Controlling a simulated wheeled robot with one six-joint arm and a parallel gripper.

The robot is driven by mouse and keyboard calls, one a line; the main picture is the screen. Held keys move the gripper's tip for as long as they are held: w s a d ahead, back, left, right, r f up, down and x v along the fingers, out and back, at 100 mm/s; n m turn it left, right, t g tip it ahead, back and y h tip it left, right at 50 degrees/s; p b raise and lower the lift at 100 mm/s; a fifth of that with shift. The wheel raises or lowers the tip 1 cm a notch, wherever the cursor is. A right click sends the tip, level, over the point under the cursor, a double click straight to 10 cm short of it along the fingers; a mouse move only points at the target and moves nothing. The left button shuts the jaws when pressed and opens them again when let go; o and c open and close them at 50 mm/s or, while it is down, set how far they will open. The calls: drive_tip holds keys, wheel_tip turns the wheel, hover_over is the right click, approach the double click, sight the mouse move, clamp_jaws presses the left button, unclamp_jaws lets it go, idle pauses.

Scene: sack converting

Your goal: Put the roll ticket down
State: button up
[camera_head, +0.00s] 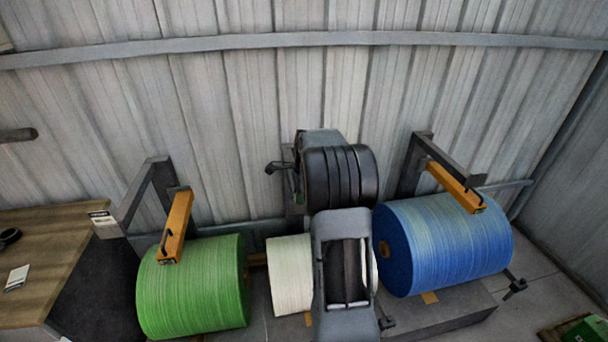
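A small white card (18,277) with faint dark marks lies on the wooden table (50,250) at the left. A second white card with a dark top band (102,218) shows at the table's right corner, beside a dark stand post. I cannot tell which of them, if either, is the roll ticket. My arm rises through the middle of the view, in front of the white roll.
A green roll (192,290), a white roll (288,275) and a blue roll (450,242) stand along a corrugated wall. Orange arms (176,225) reach over the green and blue rolls. A dark round object (9,237) is on the table. Grey floor shows at the right.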

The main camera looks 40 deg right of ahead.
drive_tip(key=r, duration=0.3)
drive_tip(key=d+r, duration=0.1)
drive_tip(key=r, duration=0.7)
drive_tip(key=shift+s+d+r, duration=0.15)
drive_tip(key=shift+s+r, duration=0.1)
drive_tip(key=shift+s, duration=0.05)
drive_tip(key=shift+r, duration=0.2)
drive_tip(key=s+a+r+n+t+h, duration=0.1)
drive_tip(key=s+a+r+n, duration=0.15)
drive_tip(key=a+n, duration=0.5)
drive_tip(key=s+a+f+n+t, duration=0.1)
drive_tip(key=s+a+f+n, duration=0.2)
drive_tip(key=s+a+n, duration=0.4)
drive_tip(key=s+a+f+n+t, duration=0.2)
drive_tip(key=s+a+f+n, duration=0.2)
drive_tip(key=s+a+n, duration=0.4)
drive_tip(key=shift+a+n, duration=0.35)
drive_tip(key=shift+a, duration=0.55)
